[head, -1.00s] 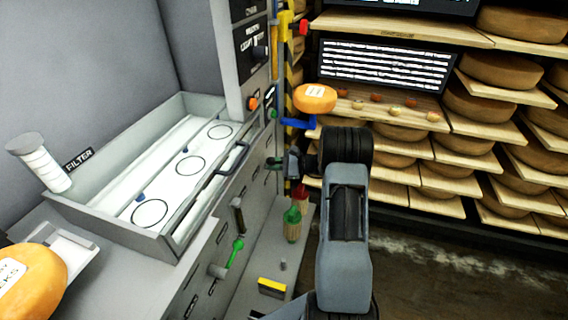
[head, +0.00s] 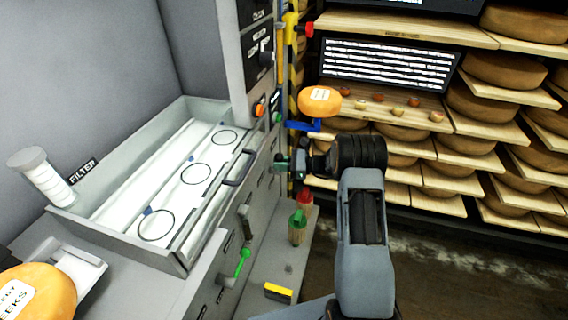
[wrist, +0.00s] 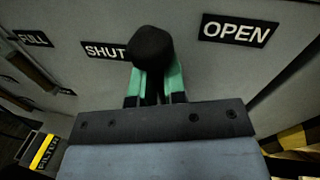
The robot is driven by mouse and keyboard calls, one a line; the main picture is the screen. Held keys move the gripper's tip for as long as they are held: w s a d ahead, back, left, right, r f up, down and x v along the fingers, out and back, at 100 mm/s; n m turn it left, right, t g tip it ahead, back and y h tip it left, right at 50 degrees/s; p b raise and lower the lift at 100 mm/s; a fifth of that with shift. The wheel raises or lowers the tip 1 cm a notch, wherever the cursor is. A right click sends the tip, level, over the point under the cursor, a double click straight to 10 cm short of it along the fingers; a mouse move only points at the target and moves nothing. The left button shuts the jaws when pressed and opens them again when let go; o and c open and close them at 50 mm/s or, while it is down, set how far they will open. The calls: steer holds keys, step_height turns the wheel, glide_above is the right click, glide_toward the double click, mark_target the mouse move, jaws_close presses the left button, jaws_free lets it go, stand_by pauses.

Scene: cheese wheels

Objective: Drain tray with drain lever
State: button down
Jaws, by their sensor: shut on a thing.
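The drain lever's round black knob (wrist: 152,50) shows in the wrist view, in front of a grey panel marked SHUT and OPEN. It overlaps the right end of the SHUT label (wrist: 105,51), and the OPEN label (wrist: 237,31) is to its right. My gripper (wrist: 156,84) is shut on the lever, with its green fingertips on either side just below the knob. In the head view my gripper (head: 292,164) is at the far end of the grey cabinet front, where the lever is too small to make out. The tray (head: 125,236) is on the left, with a pale interior and several dark rings.
A white filter cylinder (head: 42,172) stands at the tray's left corner. A green-handled lever (head: 241,262) and green and red bottles (head: 297,228) are below my gripper. An orange cheese (head: 318,100) sits on a blue holder above it. Cheese shelves (head: 450,185) fill the right side.

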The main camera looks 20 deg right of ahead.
steer(key=shift+a+r, duration=0.15)
steer(key=shift+r, duration=0.3)
steer(key=c, duration=1.2)
jaws_free()
steer(key=shift+f, duration=0.1)
steer(key=shift+s+d, duration=0.15)
steer(key=shift+d, duration=0.2)
steer(key=b+v, duration=0.1)
steer(key=v, duration=1.2)
